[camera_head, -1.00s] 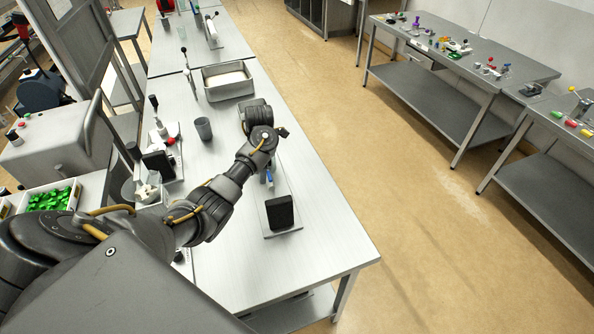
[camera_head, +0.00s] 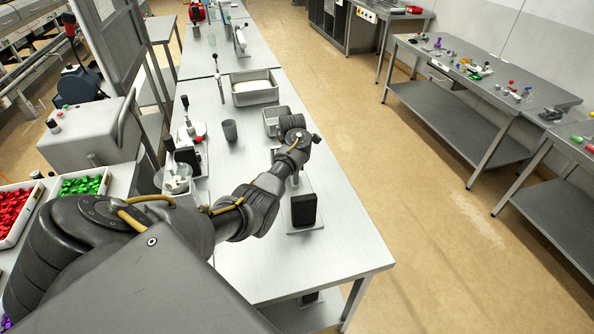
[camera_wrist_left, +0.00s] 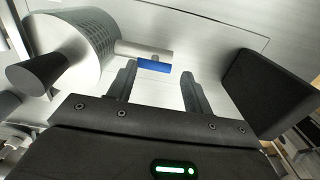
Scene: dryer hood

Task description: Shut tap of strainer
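In the left wrist view the strainer (camera_wrist_left: 82,42) is a pale ribbed or meshed cylinder at the upper left, with a dark cone-shaped end at its left. A short light pipe (camera_wrist_left: 143,49) runs from it to the right. The tap's blue handle (camera_wrist_left: 155,66) sits just below this pipe and looks roughly in line with it. My left gripper (camera_wrist_left: 157,88) is open. Its two fingers are apart, with the blue handle just beyond the left fingertip and the gap; I see no grip on it. In the head view my left wrist hides the tap. My right gripper is in neither current view.
A black block (camera_head: 303,209) stands on a plate near the fingers; it shows large at the right of the wrist view (camera_wrist_left: 265,92). A grey cup (camera_head: 229,131) and a metal tray (camera_head: 254,95) stand further back. The table's front right (camera_head: 335,250) is clear.

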